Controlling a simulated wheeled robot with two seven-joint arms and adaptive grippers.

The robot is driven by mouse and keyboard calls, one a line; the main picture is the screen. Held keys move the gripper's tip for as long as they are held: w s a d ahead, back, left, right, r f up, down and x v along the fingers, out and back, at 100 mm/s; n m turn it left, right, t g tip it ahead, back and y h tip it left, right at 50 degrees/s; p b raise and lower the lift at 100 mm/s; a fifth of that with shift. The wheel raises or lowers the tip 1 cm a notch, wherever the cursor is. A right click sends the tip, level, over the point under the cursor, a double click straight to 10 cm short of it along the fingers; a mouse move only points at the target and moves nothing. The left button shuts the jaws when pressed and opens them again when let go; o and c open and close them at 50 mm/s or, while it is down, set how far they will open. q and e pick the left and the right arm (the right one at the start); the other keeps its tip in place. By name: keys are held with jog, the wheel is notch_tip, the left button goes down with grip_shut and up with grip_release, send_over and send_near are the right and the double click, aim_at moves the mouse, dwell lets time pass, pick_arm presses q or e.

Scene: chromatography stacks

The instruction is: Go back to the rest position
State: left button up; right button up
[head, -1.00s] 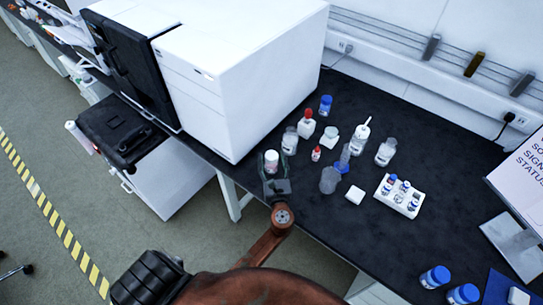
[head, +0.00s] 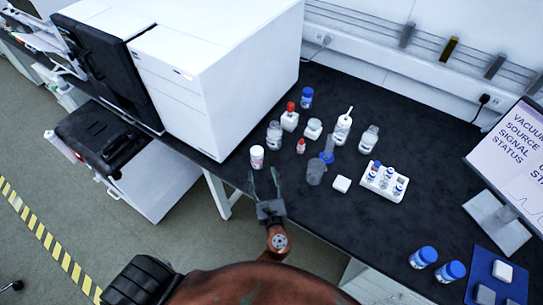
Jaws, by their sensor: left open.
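My left gripper (head: 264,184) is open and empty at the front edge of the black bench. Its two fingers point toward the back of the bench. A small white jar with a red label (head: 257,157) stands upright on the bench just beyond the fingertips, apart from them. My right gripper is not in view.
Several bottles, including a red-capped one (head: 290,117) and a blue-capped one (head: 306,97), stand behind on the bench (head: 420,190). A white vial rack (head: 370,184) is right of a grey beaker (head: 315,172). A large white instrument (head: 225,80) stands at left. Two blue-capped jars (head: 437,264) and a monitor (head: 520,145) are at right.

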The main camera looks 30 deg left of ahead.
pick_arm(q)
jog(key=s+a+f+n+g+h, duration=0.2)
jog(key=s+a+f+n+g, duration=0.6)
jog(key=s+a+n, duration=0.6)
jog(key=s+d+f+n+g+h, duration=0.1)
jog(key=s+d+f+n+h, duration=0.1)
jog(key=s+f+n+h, duration=0.35)
jog(key=s+d+f+n+g+h, duration=0.2)
jog(key=s+d+n+h, duration=0.1)
jog(key=s+d+n, duration=0.4)
jog(key=s+f, duration=0.3)
jog(key=f, duration=2.4)
jog(key=s+f+g+h, duration=0.1)
jog(key=s+f+g, duration=0.1)
jog(key=s+f, duration=1.6)
jog(key=shift+s+d+f, duration=0.2)
jog(key=shift+s+d, duration=0.1)
jog(key=shift+s, duration=0.95)
